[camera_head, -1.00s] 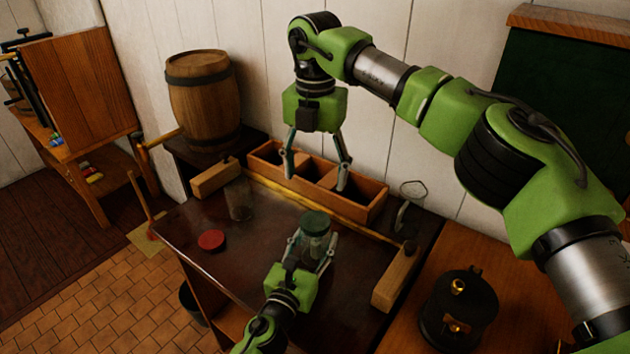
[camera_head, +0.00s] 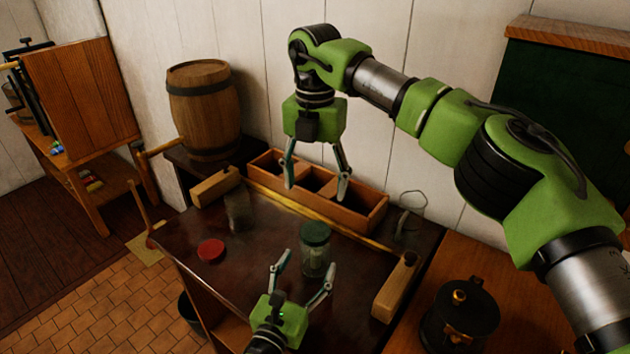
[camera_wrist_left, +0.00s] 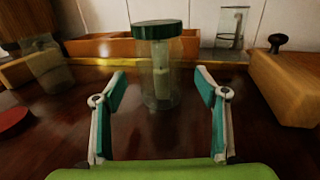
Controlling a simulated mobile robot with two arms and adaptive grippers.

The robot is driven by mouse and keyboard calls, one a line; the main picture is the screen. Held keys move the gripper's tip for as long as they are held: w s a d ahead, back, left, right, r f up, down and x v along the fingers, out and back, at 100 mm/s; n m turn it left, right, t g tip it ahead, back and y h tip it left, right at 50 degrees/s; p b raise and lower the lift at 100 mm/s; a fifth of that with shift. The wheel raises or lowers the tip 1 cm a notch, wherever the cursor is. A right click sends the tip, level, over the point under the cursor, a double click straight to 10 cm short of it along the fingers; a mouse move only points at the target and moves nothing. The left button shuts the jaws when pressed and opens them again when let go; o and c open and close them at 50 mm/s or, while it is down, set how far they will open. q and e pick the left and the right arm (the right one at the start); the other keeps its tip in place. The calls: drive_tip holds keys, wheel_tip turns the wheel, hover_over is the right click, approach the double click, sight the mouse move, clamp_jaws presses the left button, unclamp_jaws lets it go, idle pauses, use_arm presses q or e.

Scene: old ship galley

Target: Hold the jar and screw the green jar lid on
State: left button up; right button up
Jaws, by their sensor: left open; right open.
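The glass jar (camera_head: 314,260) stands upright on the dark table, with the green lid (camera_head: 315,233) sitting on its top. How tightly the lid sits cannot be told. In the left wrist view the jar (camera_wrist_left: 160,82) and its green lid (camera_wrist_left: 157,29) are straight ahead, beyond my fingertips. My left gripper (camera_head: 305,268) is open and empty, low over the table on the near side of the jar and apart from it. My right gripper (camera_head: 316,188) is open and empty, pointing down in front of the wooden box, higher than the jar.
A red lid (camera_head: 211,251) and another clear glass jar (camera_head: 237,212) are at the table's left. A divided wooden box (camera_head: 352,212) lines the back. A glass container (camera_head: 411,214) stands back right. A wooden block (camera_head: 395,287) lies right of the jar.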

use_arm(q)
drive_tip(key=v, duration=0.6)
drive_tip(key=shift+s+a, duration=0.1)
drive_tip(key=shift+s, duration=0.1)
drive_tip(key=shift+r, duration=0.1)
